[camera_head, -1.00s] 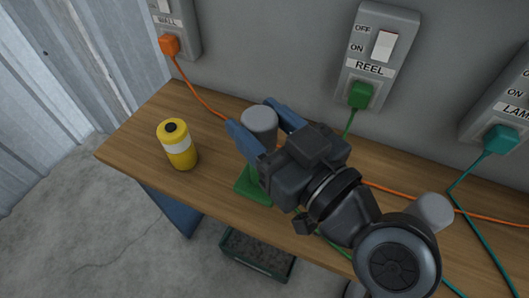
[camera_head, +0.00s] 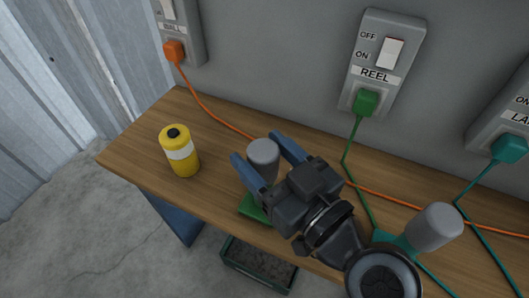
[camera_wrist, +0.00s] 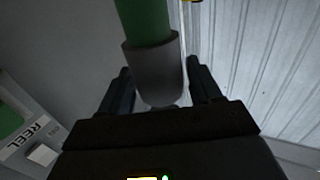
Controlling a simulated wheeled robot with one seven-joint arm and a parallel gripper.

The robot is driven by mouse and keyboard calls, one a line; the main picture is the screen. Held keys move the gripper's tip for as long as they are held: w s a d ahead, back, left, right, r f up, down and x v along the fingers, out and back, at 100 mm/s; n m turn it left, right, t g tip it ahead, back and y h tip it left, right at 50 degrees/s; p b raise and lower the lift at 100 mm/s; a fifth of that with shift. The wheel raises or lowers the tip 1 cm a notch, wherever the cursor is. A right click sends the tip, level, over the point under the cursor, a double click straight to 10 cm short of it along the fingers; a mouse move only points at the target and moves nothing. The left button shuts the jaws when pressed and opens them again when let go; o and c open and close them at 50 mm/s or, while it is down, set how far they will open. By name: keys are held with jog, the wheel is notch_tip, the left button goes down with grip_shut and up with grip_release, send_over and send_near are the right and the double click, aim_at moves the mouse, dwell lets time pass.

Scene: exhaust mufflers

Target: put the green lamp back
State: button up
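The green lamp has a green foot (camera_head: 254,208) and a grey cylindrical top (camera_head: 263,152). The wrist view shows the grey top (camera_wrist: 154,75) between the dark fingers, with the green stem (camera_wrist: 145,20) beyond. The foot appears over the wooden bench near its front edge; whether it touches the wood I cannot tell. My gripper hides part of the lamp.
A yellow can (camera_head: 180,152) stands left on the bench (camera_head: 130,140). A teal lamp with a grey top (camera_head: 434,228) stands right. Orange, green and teal cords run to wall switches, including the REEL switch (camera_head: 382,62). A dark bin (camera_head: 258,262) is below.

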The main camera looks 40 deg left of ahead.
jog(key=shift+o, duration=1.3)
jog(key=shift+r, duration=0.1)
jog(key=shift+r+p, duration=0.2)
jog(key=shift+p, duration=0.15)
jog(key=b+v, duration=0.2)
jog(key=v, duration=1)
jog(key=shift+f, duration=0.1)
